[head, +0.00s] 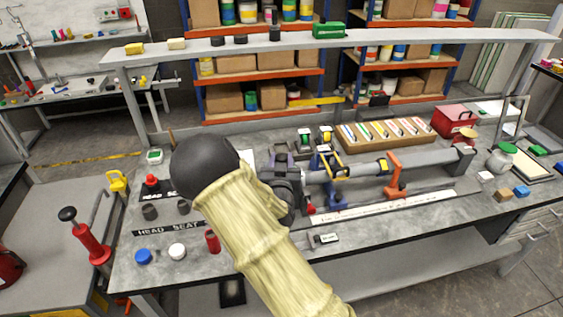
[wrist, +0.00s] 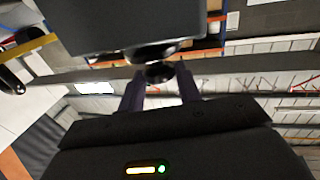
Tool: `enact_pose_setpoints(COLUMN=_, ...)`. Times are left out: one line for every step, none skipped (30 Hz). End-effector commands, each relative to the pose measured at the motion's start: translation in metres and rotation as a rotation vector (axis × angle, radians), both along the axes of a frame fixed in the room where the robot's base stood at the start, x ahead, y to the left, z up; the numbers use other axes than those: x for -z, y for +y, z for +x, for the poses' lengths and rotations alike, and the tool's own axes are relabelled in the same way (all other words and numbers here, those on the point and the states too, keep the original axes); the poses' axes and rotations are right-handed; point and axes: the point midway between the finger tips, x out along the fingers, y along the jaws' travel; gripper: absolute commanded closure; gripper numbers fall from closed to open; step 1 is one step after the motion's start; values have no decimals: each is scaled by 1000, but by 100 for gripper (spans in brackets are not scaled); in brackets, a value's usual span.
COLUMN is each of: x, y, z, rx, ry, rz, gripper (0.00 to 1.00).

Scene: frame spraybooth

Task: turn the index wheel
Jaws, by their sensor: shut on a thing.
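My gripper (wrist: 160,90) shows in the wrist view with a finger on each side of a small black round part (wrist: 160,72), apparently the index wheel or its knob. The fingers are closed onto it. A large dark block (wrist: 135,25) fills the top of that view, close in front of the fingers. In the head view, my cream-sleeved arm reaches to the left end of a bench fixture with a dark grey head (head: 287,184) and a long grey tube (head: 358,169). My arm and its black joint cover part of this end, so the grip is mostly hidden there.
An orange clamp (head: 394,175) stands along the tube. A wooden tray of cards (head: 388,134) and a red box (head: 454,120) sit behind it. Blue (head: 143,256) and white (head: 177,251) caps and a small red cylinder (head: 212,241) lie at the bench's front left.

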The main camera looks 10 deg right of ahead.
Motion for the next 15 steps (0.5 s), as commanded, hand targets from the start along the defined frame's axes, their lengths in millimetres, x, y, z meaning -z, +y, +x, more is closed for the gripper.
enact_pose_setpoints(x=3, y=-3, z=-1, rx=-11, ry=2, rz=1, gripper=89)
enact_pose_setpoints(x=3, y=-3, z=-1, rx=-23, ry=3, rz=2, gripper=89)
enact_pose_setpoints(x=4, y=-3, z=-1, rx=-40, ry=3, rz=2, gripper=89)
enact_pose_setpoints(x=4, y=-4, z=-1, rx=-53, ry=2, rz=1, gripper=89)
enact_pose_setpoints(x=4, y=-4, z=-1, rx=-68, ry=2, rz=2, gripper=89)
enact_pose_setpoints(x=4, y=-5, z=-1, rx=-90, ry=1, rz=3, gripper=89)
enact_pose_setpoints(x=4, y=-5, z=-1, rx=-106, ry=0, rz=3, gripper=89)
enact_pose_setpoints(x=4, y=-6, z=-1, rx=-125, ry=0, rz=3, gripper=89)
enact_pose_setpoints(x=4, y=-6, z=-1, rx=-150, ry=0, rz=3, gripper=89)
enact_pose_setpoints(x=4, y=-7, z=-1, rx=-170, ry=0, rz=3, gripper=89)
enact_pose_setpoints(x=5, y=-7, z=-1, rx=-191, ry=1, rz=2, gripper=89)
enact_pose_setpoints(x=4, y=-8, z=-1, rx=-218, ry=0, rz=3, gripper=89)
enact_pose_setpoints(x=4, y=-9, z=-1, rx=-239, ry=-1, rz=2, gripper=89)
enact_pose_setpoints(x=4, y=-9, z=-1, rx=-261, ry=-1, rz=1, gripper=89)
enact_pose_setpoints(x=4, y=-10, z=-1, rx=-291, ry=-1, rz=1, gripper=89)
